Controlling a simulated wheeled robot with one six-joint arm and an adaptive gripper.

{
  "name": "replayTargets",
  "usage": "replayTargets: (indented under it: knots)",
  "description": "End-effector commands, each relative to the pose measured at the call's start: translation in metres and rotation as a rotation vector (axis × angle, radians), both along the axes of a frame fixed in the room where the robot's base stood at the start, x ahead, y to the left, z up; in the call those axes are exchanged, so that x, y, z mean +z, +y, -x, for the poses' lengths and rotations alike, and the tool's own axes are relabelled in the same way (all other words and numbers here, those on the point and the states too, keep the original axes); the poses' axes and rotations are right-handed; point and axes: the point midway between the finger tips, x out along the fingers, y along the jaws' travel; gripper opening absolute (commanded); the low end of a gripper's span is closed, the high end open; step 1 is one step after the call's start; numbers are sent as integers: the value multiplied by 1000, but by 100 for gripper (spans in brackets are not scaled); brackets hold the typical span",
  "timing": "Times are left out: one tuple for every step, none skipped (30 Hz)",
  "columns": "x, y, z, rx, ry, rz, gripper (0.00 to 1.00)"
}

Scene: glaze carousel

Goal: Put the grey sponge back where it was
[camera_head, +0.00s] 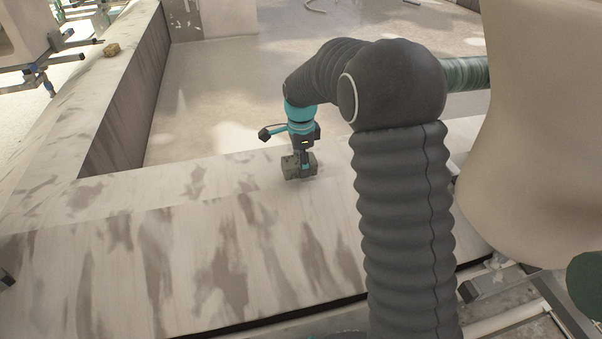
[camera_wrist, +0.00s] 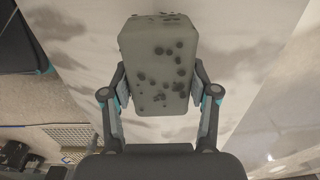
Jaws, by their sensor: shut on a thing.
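The grey sponge (camera_head: 291,168) is a block with dark pits, at the back edge of the pale, stained bench top (camera_head: 180,260) in the head view. In the wrist view the sponge (camera_wrist: 157,65) fills the upper middle, between the two fingers. My gripper (camera_head: 304,165) points down and is shut on the sponge; in the wrist view the fingers of my gripper (camera_wrist: 160,98) press its two sides. The sponge is at or just above the bench top; I cannot tell whether it touches.
A small brown block (camera_head: 111,49) lies on the far left ledge. A dark plank wall (camera_head: 125,105) drops from that ledge to the floor (camera_head: 225,90). The bench top around the sponge is clear. A large beige rounded form (camera_head: 535,130) stands at the right.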

Motion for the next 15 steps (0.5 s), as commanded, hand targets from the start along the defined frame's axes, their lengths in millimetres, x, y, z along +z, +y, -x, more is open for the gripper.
replayTargets:
  knots:
    - [-2, 0, -1, 0, 0, 0, 32]
    - [-4, 0, -1, 0, 1, 0, 32]
    - [-7, 0, 0, 0, 1, 0, 32]
    - [-11, 0, 0, 0, 2, 0, 32]
    - [-15, 0, 0, 0, 2, 0, 32]
    - [-21, 0, 0, 0, 3, 1, 32]
    - [-25, 0, 0, 0, 3, 1, 32]
    - [-29, 0, 0, 0, 2, 0, 32]
    - [-34, 0, 0, 0, 1, 0, 32]
    - [-37, 0, 0, 0, 2, 0, 32]
    - [-39, 0, 0, 0, 2, 0, 32]
    - [-41, 0, 0, 0, 1, 0, 32]
    - [-41, 0, 0, 0, 0, 0, 32]
    - [-41, 0, 0, 0, 0, 0, 32]
    - [-41, 0, 0, 0, 0, 0, 32]
